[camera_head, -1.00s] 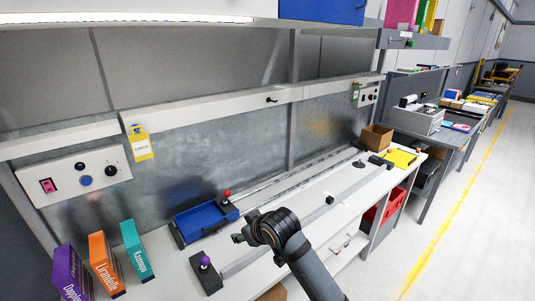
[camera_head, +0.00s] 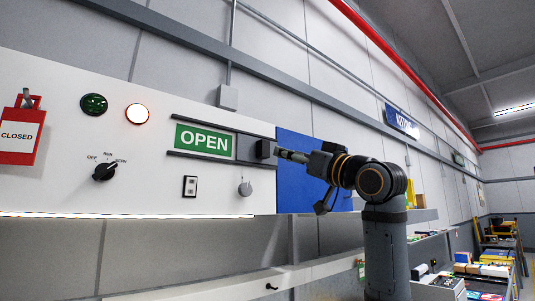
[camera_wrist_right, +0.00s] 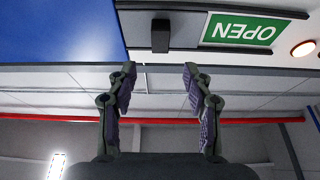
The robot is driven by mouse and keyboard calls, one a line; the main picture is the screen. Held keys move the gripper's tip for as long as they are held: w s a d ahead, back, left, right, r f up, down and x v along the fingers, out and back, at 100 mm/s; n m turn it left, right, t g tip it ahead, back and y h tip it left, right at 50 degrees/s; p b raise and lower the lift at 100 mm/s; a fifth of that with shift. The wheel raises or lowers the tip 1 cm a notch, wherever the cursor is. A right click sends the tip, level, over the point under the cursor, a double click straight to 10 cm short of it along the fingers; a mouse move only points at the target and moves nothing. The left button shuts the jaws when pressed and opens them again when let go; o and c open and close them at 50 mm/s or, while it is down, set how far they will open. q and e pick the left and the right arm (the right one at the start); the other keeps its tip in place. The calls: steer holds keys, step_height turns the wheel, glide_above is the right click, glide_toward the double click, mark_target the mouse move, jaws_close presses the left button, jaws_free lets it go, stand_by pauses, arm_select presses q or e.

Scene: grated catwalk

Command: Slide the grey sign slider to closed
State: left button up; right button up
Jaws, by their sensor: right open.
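The grey sign slider (camera_head: 247,147) sits at the right end of its dark rails on the white wall panel, beside the green OPEN sign (camera_head: 204,140). Its black knob (camera_head: 264,149) sticks out. My right gripper (camera_head: 285,154) is just right of the knob in the head view. In the right wrist view, which is upside down, the open, empty fingers (camera_wrist_right: 160,74) point at the knob (camera_wrist_right: 160,36), which stands beyond the tips and between their lines. The fingers look apart from the knob. My left gripper is not in view.
A blue panel (camera_head: 297,160) is right of the slider. Left are a rotary switch (camera_head: 104,171), a lit round lamp (camera_head: 137,114), a green lamp (camera_head: 94,104) and a red CLOSED tag (camera_head: 20,133). A small switch (camera_head: 190,186) and a grey knob (camera_head: 245,188) are below the rails.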

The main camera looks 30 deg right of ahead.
mark_target(266, 148)
steer(key=p+x, duration=0.6)
steer(key=x, duration=0.4)
steer(key=shift+w, duration=0.15)
steer(key=shift+w+f, duration=0.1)
steer(key=shift+w, duration=0.25)
steer(key=shift+s, duration=0.1)
steer(key=shift+c, duration=0.8)
jaws_close()
